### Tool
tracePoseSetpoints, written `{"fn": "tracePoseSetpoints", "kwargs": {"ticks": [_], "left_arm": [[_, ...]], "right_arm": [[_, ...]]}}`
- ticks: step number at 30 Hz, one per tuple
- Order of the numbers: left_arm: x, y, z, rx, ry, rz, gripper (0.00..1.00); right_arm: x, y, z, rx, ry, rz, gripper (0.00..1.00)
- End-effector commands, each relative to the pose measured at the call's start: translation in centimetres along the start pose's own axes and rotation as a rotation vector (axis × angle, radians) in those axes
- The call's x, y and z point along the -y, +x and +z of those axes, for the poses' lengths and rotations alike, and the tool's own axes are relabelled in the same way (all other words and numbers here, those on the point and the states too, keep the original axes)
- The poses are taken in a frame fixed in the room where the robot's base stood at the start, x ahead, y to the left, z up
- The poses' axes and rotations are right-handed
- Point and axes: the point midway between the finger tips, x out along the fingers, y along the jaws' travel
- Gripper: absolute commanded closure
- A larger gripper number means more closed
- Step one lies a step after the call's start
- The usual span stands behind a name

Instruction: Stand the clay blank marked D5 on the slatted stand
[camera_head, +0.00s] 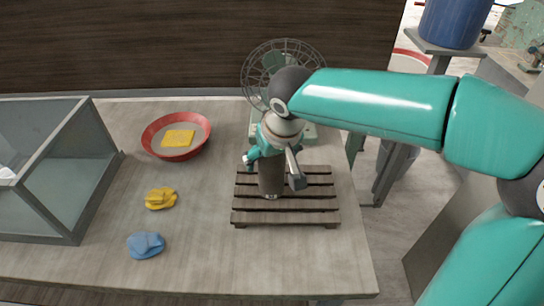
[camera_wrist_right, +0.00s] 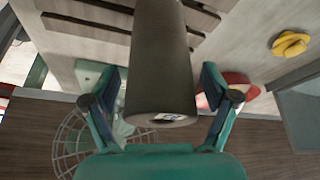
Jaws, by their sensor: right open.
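The clay blank (camera_head: 270,176) is a dark grey-brown cylinder, standing upright on the slatted stand (camera_head: 322,218) as far as I can see. The stand is a low brown rack on the table. My right gripper (camera_head: 273,170) is above and around the blank's upper part, its fingers open on either side. In the right wrist view the blank (camera_wrist_right: 160,60) lies between the spread fingertips, with gaps at both sides. A small pale label shows on it, too small to read. The stand's slats (camera_wrist_right: 100,20) show behind it. My left gripper is not in view.
A green fan (camera_head: 250,68) stands behind the stand. A glass-sided box (camera_head: 75,200) fills the left end. The front of the table is clear.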

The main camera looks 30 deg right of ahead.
Motion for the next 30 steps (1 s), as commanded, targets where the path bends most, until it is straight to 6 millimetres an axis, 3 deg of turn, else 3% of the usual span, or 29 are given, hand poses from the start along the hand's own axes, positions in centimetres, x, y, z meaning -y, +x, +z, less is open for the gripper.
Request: {"fn": "tracePoseSetpoints", "kwargs": {"ticks": [18,23,30], "left_arm": [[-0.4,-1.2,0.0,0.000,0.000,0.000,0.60],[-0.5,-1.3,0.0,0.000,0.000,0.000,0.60],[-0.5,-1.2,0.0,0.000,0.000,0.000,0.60]], "right_arm": [[0.1,-10.5,-0.1,-0.004,-0.001,-0.003,0.14],[0.1,-11.7,0.0,-0.002,0.000,-0.002,0.14],[0.1,-11.8,0.0,-0.001,-0.001,-0.001,0.14]]}}
